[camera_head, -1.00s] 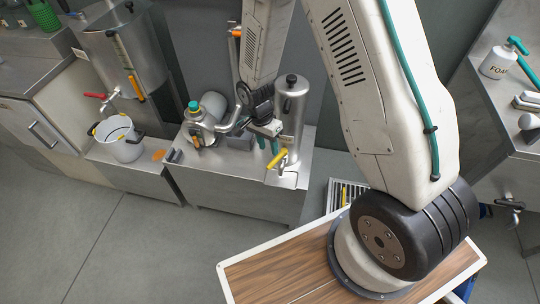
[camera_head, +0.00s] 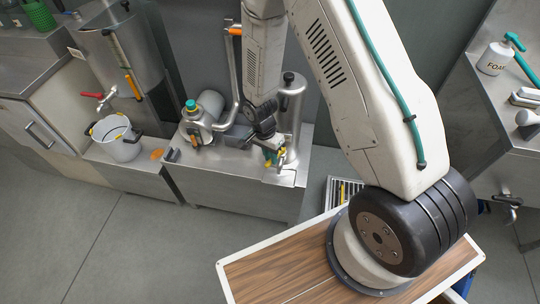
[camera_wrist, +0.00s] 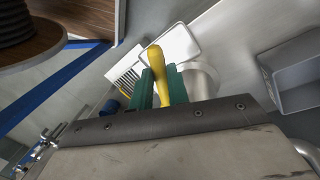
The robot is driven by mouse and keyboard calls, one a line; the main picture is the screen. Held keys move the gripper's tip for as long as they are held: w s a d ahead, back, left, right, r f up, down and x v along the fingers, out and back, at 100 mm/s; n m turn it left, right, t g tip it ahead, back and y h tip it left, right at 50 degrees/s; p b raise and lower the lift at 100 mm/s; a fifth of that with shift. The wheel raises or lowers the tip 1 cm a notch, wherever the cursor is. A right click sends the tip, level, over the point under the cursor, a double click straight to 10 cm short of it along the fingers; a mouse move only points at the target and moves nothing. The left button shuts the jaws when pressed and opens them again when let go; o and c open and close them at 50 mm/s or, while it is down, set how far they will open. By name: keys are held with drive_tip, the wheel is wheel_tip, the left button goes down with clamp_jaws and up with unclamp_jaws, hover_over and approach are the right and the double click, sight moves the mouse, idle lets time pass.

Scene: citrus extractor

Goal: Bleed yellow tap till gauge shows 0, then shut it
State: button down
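The yellow tap sits low at the front of the steel cylinder (camera_head: 292,105); its handle is partly hidden by my gripper in the head view. In the wrist view the yellow tap handle (camera_wrist: 157,70) stands between the two green fingers of my gripper (camera_wrist: 161,86), its rounded end showing beyond them. My gripper (camera_head: 270,155) is at the tap in the head view. The fingers are close along both sides of the handle; I cannot tell whether they press on it. I cannot make out a gauge reading.
A white pot (camera_head: 117,138) stands further left below a red tap (camera_head: 100,97). A drain grate (camera_head: 343,192) lies at right. The floor in front is clear.

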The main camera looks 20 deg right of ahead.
drive_tip(key=m, duration=0.1)
drive_tip(key=w+m, duration=0.1)
drive_tip(key=m, duration=0.1)
drive_tip(key=w+m, duration=0.1)
drive_tip(key=shift+w+a+y, duration=0.2)
drive_tip(key=shift+a+y, duration=0.1)
drive_tip(key=shift+y, duration=0.1)
drive_tip(key=c, duration=1.3)
unclamp_jaws()
drive_tip(key=shift+c, duration=0.2)
wheel_tip(320, 180, up, 8)
drive_tip(key=w, duration=0.1)
drive_tip(key=shift+w, duration=0.25)
drive_tip(key=shift+f, duration=0.15)
